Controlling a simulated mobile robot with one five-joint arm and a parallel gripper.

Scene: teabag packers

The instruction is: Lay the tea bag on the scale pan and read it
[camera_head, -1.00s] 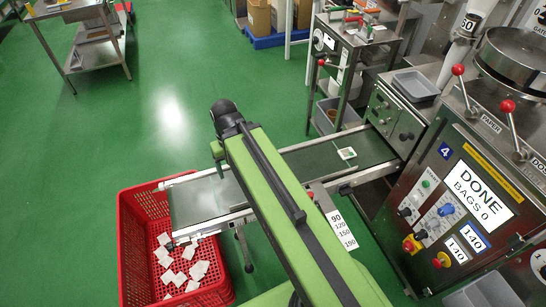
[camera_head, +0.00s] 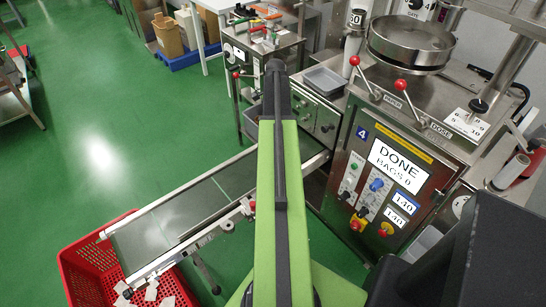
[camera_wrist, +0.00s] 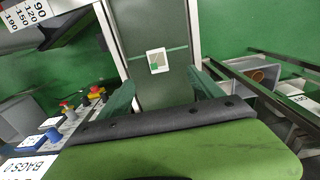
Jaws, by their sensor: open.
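The tea bag (camera_wrist: 155,61) is a small white square with a green tag. In the wrist view it lies flat on the dark green conveyor belt (camera_wrist: 151,23), over a pale line across the belt. My gripper (camera_wrist: 163,92) is open and empty, its two green fingers spread on either side below the bag in the picture. The bag is clear of the fingers. In the head view my arm covers part of the belt (camera_head: 165,225), and I cannot see the bag or my fingertips there. I cannot make out a scale pan in either view.
A red crate (camera_head: 88,262) with several white bags stands at the belt's left end. A steel machine (camera_head: 345,235) with red-knobbed levers and a display reading "DONE BAGS 0" stands at the right. A round steel vessel (camera_head: 411,45) is on top.

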